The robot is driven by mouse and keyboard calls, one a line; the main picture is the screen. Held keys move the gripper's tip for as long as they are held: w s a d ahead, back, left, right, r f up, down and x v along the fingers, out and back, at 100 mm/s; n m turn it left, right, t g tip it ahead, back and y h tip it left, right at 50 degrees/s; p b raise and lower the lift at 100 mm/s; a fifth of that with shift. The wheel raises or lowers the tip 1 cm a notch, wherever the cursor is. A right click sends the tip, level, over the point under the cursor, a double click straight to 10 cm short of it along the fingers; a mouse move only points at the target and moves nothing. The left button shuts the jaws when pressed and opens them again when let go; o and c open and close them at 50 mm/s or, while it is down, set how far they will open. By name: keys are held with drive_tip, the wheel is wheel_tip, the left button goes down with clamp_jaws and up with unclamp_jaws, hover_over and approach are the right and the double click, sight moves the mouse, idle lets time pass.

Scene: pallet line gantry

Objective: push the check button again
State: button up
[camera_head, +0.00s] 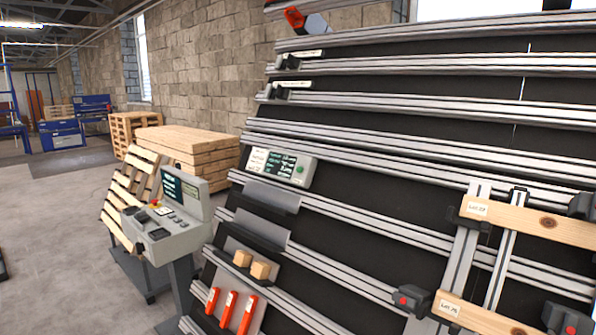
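A grey control box (281,167) with dark display fields is mounted on the sloped rack. A small green button (299,169) sits at its right end. I cannot read a label that names it as the check button. A separate grey console (168,228) stands at the left of the rack on a post, with a dark screen (182,187), a red knob on yellow and several small keys. Neither the box nor the console is covered by anything. My gripper is not in view.
The rack's metal rails (420,109) cross the right side. Wooden boards (530,219) lie across uprights, held by dark clamps (411,299). Orange-handled tools (229,308) and small wood blocks (259,267) sit low on the rack.

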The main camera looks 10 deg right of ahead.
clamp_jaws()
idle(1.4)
